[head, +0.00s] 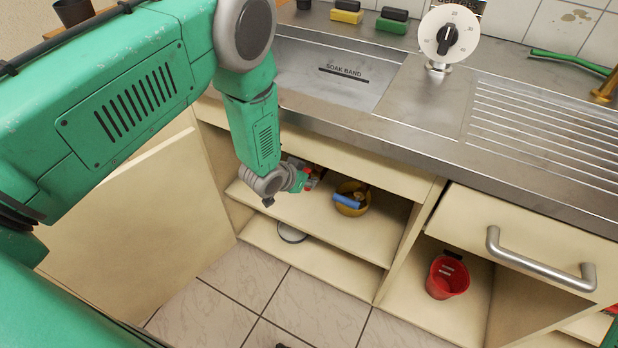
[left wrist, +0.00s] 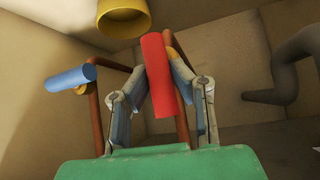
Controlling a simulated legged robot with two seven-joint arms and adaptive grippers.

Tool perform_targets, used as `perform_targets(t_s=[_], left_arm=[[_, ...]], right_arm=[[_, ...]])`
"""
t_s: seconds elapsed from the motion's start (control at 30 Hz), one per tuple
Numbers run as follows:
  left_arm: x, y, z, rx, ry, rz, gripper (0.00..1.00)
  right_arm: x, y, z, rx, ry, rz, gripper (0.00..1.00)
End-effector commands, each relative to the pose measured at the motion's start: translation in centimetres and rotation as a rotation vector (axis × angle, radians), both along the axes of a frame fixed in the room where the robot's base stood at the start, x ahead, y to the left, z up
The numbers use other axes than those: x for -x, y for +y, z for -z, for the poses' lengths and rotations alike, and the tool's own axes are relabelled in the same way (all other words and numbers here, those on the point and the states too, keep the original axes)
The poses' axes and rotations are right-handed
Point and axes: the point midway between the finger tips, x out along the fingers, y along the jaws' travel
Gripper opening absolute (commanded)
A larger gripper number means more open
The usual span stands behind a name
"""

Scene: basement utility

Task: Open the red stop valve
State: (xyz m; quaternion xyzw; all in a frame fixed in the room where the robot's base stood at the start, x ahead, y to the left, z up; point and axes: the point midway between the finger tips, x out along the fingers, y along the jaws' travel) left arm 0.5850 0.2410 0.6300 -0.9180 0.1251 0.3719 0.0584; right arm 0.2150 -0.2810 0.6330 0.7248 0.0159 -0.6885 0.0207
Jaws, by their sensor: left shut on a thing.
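The red stop valve handle (left wrist: 158,72) shows in the left wrist view as a red bar between the two fingers of my left gripper (left wrist: 160,95). The fingers are closed in on it from both sides. Copper pipes (left wrist: 97,105) run behind and beside it. In the head view my left gripper (head: 306,179) reaches into the open cabinet under the sink, with a bit of red at its fingertips. A blue handle (left wrist: 72,78) is left of the red one and also shows in the head view (head: 348,202). My right gripper is not in view.
A yellow container (head: 352,190) stands on the cabinet shelf (head: 330,222). A grey pipe (left wrist: 292,68) bends at the right in the wrist view. A red bucket (head: 448,277) is in the right compartment. The counter edge (head: 340,130) overhangs my arm's reach.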

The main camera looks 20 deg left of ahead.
Motion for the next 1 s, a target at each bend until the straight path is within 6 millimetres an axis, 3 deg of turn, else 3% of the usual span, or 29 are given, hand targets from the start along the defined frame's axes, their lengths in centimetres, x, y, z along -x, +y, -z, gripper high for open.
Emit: perform_targets(t_s=[0.17, 0.2, 0.23, 0.27, 0.67, 1.0], left_arm=[[0.8, 0.1, 0.7, -0.004, 0.022, -0.001, 0.0], [0.8, 0.1, 0.7, -0.004, 0.022, -0.001, 0.25], [0.7, 0.0, 0.7, -0.003, 0.021, 0.0, 0.35], [0.7, 0.0, 0.7, -0.003, 0.02, 0.0, 0.39], [0.8, 0.2, -0.2, -0.002, 0.009, -0.002, 0.39], [5.2, 1.4, -4.7, -0.002, 0.011, -0.003, 0.39]], right_arm=[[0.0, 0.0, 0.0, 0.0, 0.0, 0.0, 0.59], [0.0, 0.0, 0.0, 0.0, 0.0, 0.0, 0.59], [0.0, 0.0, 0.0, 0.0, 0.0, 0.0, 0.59], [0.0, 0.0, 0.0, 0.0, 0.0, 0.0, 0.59], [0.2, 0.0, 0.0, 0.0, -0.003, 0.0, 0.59], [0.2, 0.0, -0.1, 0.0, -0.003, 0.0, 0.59]])
